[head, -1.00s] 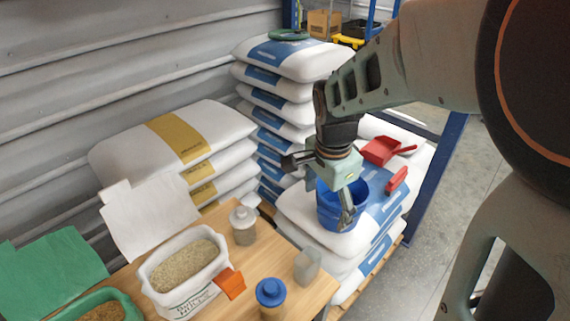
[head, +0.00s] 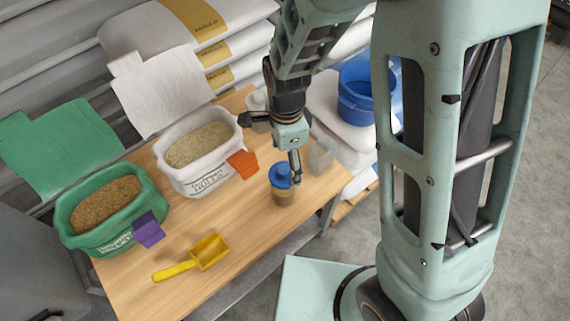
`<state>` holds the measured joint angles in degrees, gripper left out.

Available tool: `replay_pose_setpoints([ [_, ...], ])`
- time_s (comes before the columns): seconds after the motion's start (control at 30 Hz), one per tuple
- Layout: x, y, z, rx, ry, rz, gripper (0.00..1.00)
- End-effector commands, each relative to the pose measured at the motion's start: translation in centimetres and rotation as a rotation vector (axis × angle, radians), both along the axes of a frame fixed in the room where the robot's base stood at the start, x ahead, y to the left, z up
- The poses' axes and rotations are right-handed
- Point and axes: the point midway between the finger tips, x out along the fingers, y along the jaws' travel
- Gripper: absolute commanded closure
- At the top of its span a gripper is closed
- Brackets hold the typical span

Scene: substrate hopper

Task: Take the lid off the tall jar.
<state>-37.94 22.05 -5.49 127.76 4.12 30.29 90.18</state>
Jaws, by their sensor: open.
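A jar with a blue lid (head: 281,177) stands upright near the table's right edge. Its clear body (head: 284,197) holds something brown. A second jar, with a pale grey lid (head: 257,98), stands farther back, partly hidden behind my arm. I cannot tell from this view which jar is the taller. My gripper (head: 294,176) is open and points down at the right side of the blue lid. One finger overlaps the lid in the picture; the other is hard to make out, and I cannot tell whether they touch it.
The wooden table (head: 225,221) also holds a translucent cup (head: 323,154), a white bag of grain (head: 190,178) with an orange clip, a green bag (head: 112,232) with a purple clip, and a yellow scoop (head: 201,255). A blue bucket (head: 365,93) stands behind on sacks.

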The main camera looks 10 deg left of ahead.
Motion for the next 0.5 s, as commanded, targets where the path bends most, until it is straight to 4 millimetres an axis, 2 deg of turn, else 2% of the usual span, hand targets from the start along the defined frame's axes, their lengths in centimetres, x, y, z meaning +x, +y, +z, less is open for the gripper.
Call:
replay_pose_setpoints([
  [0.3,-0.4,0.5,-4.1,-0.001,0.003,0.0,0.21],
  [0.5,-0.4,0.5,-4.7,0.0,0.001,0.001,0.21],
])
